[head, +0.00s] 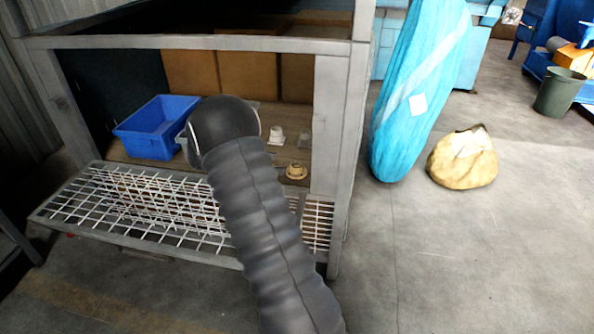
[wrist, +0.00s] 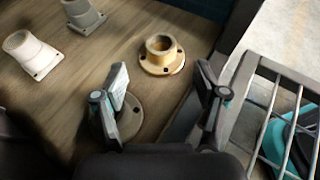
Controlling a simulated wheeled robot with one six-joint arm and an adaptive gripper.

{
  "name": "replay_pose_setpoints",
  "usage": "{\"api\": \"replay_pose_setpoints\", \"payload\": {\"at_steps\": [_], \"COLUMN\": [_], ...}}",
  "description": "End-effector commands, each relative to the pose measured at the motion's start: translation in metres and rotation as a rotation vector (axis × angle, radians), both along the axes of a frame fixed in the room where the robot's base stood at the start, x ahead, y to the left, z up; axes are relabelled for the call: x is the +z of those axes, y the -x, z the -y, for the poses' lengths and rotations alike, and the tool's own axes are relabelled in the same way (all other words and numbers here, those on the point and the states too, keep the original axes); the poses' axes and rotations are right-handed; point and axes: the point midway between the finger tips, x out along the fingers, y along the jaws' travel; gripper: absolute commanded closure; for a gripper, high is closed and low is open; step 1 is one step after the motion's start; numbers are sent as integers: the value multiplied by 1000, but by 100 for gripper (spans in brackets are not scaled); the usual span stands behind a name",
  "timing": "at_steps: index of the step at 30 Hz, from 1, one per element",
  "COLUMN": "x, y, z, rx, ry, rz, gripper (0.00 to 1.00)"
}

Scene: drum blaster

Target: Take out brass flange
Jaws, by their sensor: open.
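The brass flange (wrist: 161,57) stands upright on the wooden floor of the cabinet, its round base down and its hollow neck up. It also shows in the head view (head: 296,172), near the cabinet's front right edge. My gripper (wrist: 160,84) is open and empty, with its two fingers apart. In the wrist view the brass flange appears just beyond the fingertips, between them, with no visible contact.
A white flange (wrist: 32,54) and a grey flange (wrist: 82,14) stand nearby. A flat round grey-beige part (wrist: 130,117) is partly hidden by the left finger. A blue bin (head: 150,138) sits inside at left. A wire grate (head: 130,208) and the cabinet's right post (head: 328,125) border the opening.

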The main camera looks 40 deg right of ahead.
Motion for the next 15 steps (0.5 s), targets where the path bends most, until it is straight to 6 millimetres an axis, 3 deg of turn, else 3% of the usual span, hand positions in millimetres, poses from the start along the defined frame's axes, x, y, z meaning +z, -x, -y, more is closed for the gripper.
{"api": "replay_pose_setpoints", "payload": {"at_steps": [15], "x": [-18], "y": [12], "z": [37], "rx": [-2], "ry": [-1], "rz": [0], "gripper": [28]}}
